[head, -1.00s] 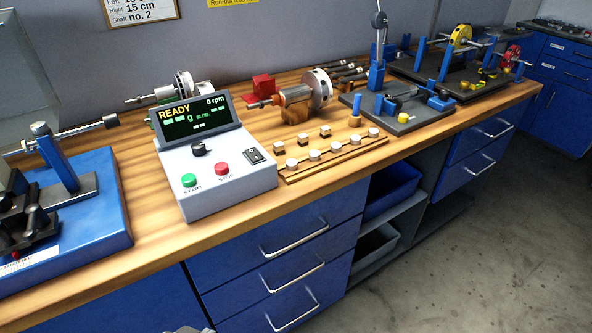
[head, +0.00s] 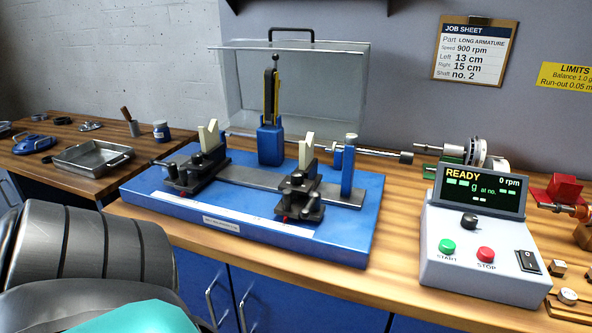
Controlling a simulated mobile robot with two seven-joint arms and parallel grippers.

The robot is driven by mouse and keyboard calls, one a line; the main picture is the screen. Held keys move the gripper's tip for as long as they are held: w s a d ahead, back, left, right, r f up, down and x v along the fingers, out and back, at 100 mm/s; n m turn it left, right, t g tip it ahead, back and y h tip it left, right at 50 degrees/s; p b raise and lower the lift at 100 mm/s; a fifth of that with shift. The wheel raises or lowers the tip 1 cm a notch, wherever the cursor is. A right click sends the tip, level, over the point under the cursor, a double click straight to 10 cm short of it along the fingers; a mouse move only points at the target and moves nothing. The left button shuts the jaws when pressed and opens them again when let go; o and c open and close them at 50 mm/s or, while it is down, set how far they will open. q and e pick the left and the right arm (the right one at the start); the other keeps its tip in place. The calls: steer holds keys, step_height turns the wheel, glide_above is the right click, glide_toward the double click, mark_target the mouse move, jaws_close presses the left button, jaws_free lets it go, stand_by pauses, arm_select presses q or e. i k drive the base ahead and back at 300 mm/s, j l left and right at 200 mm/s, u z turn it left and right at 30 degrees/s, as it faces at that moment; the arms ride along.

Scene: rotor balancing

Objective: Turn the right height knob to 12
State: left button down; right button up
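The blue balancing machine (head: 345,245) stands on the bench in the middle of the head view. Its right support (head: 299,194) is a black carriage with a cream V-block (head: 306,151) on top and black knobs (head: 297,180) on its near side. I cannot tell which knob sets the height, and no number on it is readable. The left support (head: 196,170) is a similar carriage with its own cream V-block (head: 209,134). Neither gripper is in view; only dark and teal parts of my own body show at the lower left.
A control box (head: 480,245) reading READY, 0 rpm stands to the right. A clear cover (head: 340,85) stands behind the machine. A job sheet (head: 473,52) hangs on the wall. A metal tray (head: 92,158) lies on the left bench. Bare bench wood lies between machine and control box.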

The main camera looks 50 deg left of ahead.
mark_target(297, 176)
steer(key=u, duration=1.65)
steer(key=j, duration=0.1)
